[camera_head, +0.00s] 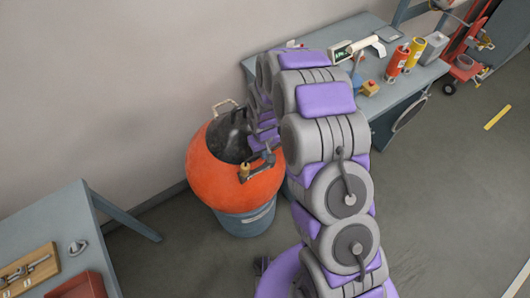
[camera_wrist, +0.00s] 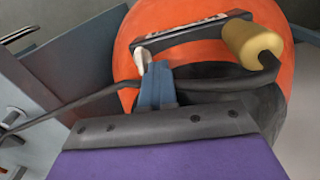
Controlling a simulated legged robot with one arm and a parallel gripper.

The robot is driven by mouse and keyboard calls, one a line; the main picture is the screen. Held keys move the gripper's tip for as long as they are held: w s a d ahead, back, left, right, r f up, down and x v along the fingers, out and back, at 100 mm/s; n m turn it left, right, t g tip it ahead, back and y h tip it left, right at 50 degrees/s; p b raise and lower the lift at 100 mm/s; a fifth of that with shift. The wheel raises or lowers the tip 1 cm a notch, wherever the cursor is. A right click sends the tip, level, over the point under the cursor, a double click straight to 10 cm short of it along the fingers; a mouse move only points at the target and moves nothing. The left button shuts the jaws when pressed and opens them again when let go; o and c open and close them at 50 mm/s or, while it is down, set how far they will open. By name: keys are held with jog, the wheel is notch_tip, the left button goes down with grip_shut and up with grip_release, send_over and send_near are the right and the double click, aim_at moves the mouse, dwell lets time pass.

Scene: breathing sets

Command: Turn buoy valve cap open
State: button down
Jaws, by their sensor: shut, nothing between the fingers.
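The orange buoy (camera_head: 222,182) has a dark round top (camera_head: 228,140), partly hidden by my arm. On its near side is a dark bar with a tan cylindrical knob (camera_head: 244,171); I cannot tell whether this is the valve cap. In the wrist view the buoy (camera_wrist: 140,22) fills the upper part. The dark bar (camera_wrist: 195,36) there carries a pale label and the knob (camera_wrist: 253,42) at its right end. My gripper (camera_wrist: 152,75) is shut and empty, with its blue fingers close by the bar's left end. I cannot tell whether they touch it.
The buoy rests in a blue-grey drum (camera_head: 245,222). A workbench (camera_head: 392,93) with red and yellow cylinders stands behind right. Another table (camera_head: 50,235) with a wooden board (camera_head: 25,268) and a red tray (camera_head: 82,286) is at left.

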jog(key=c, duration=1.5)
grip_release()
jog(key=shift+a+r, duration=0.1)
jog(key=shift+r, duration=0.35)
notch_tip(320, 180, up, 7)
jog(key=p, duration=0.2)
jog(key=shift+d, duration=0.25)
jog(key=shift+o, duration=0.2)
